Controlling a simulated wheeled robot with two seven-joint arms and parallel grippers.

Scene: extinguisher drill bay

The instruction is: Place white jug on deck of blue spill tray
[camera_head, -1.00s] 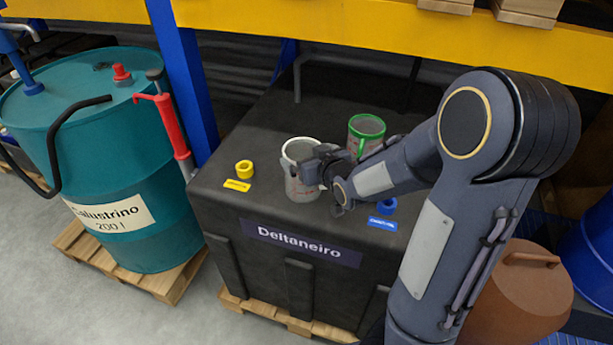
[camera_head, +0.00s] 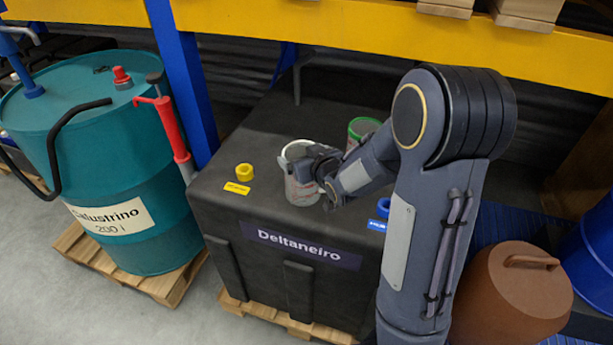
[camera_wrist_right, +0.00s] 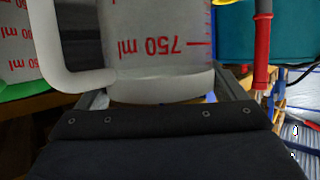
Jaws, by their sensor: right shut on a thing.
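The white jug (camera_head: 299,188), a clear measuring jug with a white rim and red marks, is upright at the top of the black Deltaneiro container. My right gripper (camera_head: 322,190) is shut on it from the right side. In the right wrist view the jug (camera_wrist_right: 160,45) fills the space between the fingers, with its white handle at the left and a 750 ml mark. I cannot tell whether its base touches the container. A blue ribbed deck (camera_head: 503,228), seemingly the blue spill tray, shows at the right, partly hidden by my right arm. My left gripper is not in view.
A green-rimmed jug (camera_head: 362,129) stands just behind my right forearm. Yellow (camera_head: 244,172) and blue (camera_head: 383,207) rings lie on the black container (camera_head: 225,205). A brown lidded bin (camera_head: 512,298) and blue drum (camera_head: 597,245) stand right; a teal drum (camera_head: 110,160) stands left.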

